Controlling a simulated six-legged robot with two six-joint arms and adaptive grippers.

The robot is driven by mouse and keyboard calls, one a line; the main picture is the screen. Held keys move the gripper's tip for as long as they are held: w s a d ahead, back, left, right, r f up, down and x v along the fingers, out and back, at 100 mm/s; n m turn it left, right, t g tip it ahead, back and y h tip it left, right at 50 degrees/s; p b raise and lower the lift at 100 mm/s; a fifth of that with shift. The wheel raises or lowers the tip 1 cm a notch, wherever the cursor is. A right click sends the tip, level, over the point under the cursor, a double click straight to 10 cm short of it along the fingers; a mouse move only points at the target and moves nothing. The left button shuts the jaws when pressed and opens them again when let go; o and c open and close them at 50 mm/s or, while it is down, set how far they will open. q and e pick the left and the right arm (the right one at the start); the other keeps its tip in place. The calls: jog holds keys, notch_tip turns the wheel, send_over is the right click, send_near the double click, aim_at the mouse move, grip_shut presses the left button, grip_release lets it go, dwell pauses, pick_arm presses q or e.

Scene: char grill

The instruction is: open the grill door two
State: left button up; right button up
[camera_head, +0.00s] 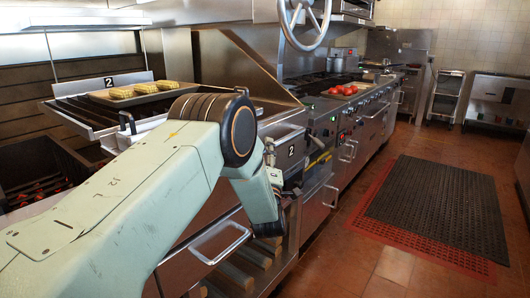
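The char grill unit runs along the left, with a steel grill section (65,112) bearing a "2" tag (108,82) at its back. A dark handle (127,122) stands at this section's front edge. A second "2" label (291,151) is on the steel front panel to the right. A steel front with a bar handle (220,243) is lower down and looks shut. My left arm crosses the foreground, its wrist in front of the panel near the second label. The fingers of my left gripper (274,168) are mostly hidden behind the wrist. My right gripper is out of view.
A tray (122,97) with corn-like yellow pieces lies on the grill. Glowing coals (38,190) show at the far left. A large handwheel (305,20) hangs above. Tomatoes (340,90) sit farther along the counter. Red-brown floor with a dark mat (440,205) is open at the right.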

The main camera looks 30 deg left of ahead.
pick_arm(q)
jog(key=shift+w+a+r, duration=0.1)
jog(key=shift+w+r, duration=0.05)
jog(key=shift+w, duration=0.25)
jog(key=shift+a, duration=0.2)
jog(key=shift+c, duration=0.4)
jog(key=shift+d, duration=0.15)
jog(key=shift+c, duration=1.4)
grip_shut()
